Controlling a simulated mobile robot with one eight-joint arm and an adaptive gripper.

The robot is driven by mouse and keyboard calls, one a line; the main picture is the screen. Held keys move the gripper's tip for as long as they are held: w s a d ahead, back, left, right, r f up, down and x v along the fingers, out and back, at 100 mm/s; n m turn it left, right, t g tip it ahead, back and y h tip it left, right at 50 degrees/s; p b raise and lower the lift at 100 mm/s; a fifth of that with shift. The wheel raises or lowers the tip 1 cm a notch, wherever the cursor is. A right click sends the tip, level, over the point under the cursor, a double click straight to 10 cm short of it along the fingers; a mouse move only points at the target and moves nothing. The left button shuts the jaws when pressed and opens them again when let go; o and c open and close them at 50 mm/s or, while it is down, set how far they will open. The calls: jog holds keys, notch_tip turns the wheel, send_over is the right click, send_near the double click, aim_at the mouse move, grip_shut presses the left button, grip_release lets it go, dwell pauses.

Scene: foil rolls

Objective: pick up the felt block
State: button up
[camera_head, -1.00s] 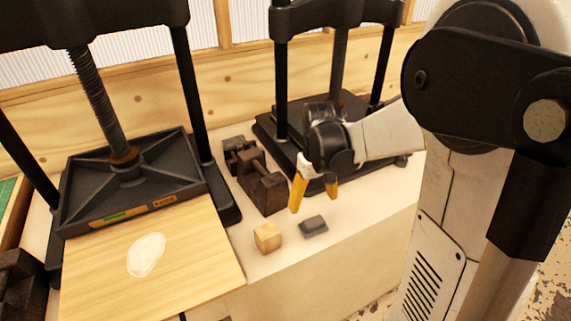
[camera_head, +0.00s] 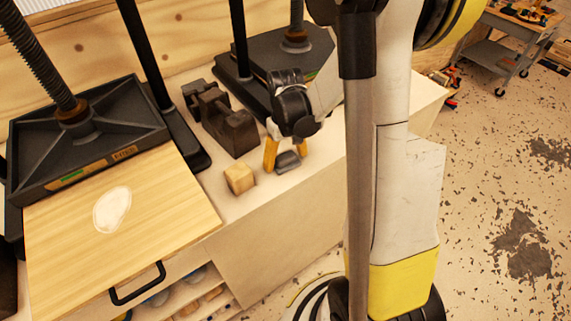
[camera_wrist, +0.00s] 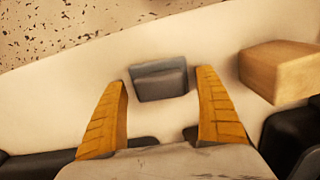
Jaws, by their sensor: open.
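The felt block (camera_head: 287,162) is a small dark grey block on the pale bench top. In the wrist view the felt block (camera_wrist: 160,82) lies just beyond and between my fingertips, with a raised upper part on a wider base. My gripper (camera_head: 284,155) has yellow-orange fingers pointing down at the block. In the wrist view my gripper (camera_wrist: 164,88) is open, one finger on each side of the block's line, with visible gaps. I cannot tell its exact height above the bench.
A wooden cube (camera_head: 239,178) stands close to the left of the block; in the wrist view the wooden cube (camera_wrist: 280,72) is at right. Dark iron blocks (camera_head: 222,118) and a black press (camera_head: 275,55) stand behind. A wooden board (camera_head: 150,210) lies left. The bench's front edge is near.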

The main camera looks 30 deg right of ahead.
aim_at(286, 156)
jog(key=c, duration=1.3)
jog(key=shift+o, duration=0.2)
jog(key=shift+r, duration=0.1)
jog(key=shift+r+p, duration=0.45)
jog(key=shift+r, duration=0.2)
notch_tip(286, 156, up, 3)
jog(key=shift+r+p, duration=0.1)
jog(key=shift+p, duration=0.65)
jog(key=s+d+r+p, duration=0.3)
jog(key=s+d+r, duration=0.3)
jog(key=s, duration=0.3)
jog(key=shift+s+d+r, duration=0.15)
jog(key=shift+d+r, duration=0.05)
jog(key=shift+d, duration=0.35)
